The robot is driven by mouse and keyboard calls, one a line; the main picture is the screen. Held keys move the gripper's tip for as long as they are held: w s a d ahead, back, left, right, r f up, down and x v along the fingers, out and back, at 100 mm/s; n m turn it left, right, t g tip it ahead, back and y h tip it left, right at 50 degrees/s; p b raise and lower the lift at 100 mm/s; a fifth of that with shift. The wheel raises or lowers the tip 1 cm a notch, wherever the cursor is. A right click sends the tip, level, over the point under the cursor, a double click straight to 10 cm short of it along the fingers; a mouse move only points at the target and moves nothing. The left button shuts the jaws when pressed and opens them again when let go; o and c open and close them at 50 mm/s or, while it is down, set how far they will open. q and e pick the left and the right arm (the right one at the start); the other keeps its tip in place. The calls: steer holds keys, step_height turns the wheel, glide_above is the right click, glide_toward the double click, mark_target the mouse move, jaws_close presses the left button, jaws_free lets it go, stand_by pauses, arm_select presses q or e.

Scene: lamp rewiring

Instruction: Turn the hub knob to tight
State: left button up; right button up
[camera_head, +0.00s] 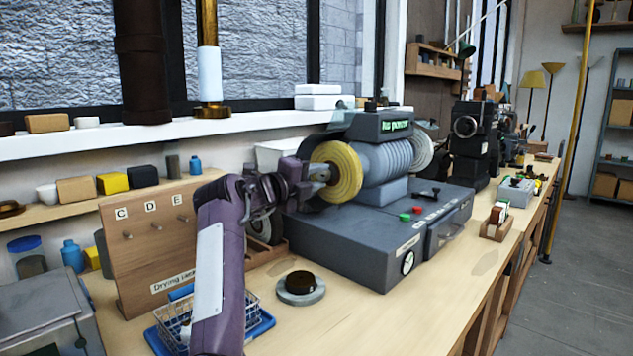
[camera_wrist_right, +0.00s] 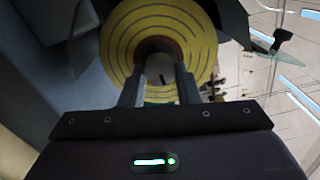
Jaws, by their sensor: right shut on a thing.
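The polishing machine (camera_head: 345,235) stands on the workbench, a yellow ringed wheel (camera_head: 346,166) on its left end. My right gripper (camera_head: 325,175) reaches the wheel's centre from the left. In the right wrist view, its two fingers (camera_wrist_right: 160,80) are on either side of the dark hub knob (camera_wrist_right: 158,48) in the middle of the yellow wheel (camera_wrist_right: 195,35), shut on it. The fingers hide part of the knob, and I cannot read any mark for how tight it is. My left gripper is not in view.
A round black-topped grey puck (camera_head: 300,287) sits on the bench in front of the machine. A wire basket in a blue tray (camera_head: 262,325) is near my forearm. A wooden peg board (camera_head: 150,240) marked C, D, E stands at left. The bench front right of the puck is clear.

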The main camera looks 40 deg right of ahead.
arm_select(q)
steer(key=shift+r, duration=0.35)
arm_select(e)
steer(key=shift+f+m, duration=0.1)
steer(key=shift+m, duration=0.2)
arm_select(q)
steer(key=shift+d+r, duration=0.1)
arm_select(e)
steer(key=o, duration=1)
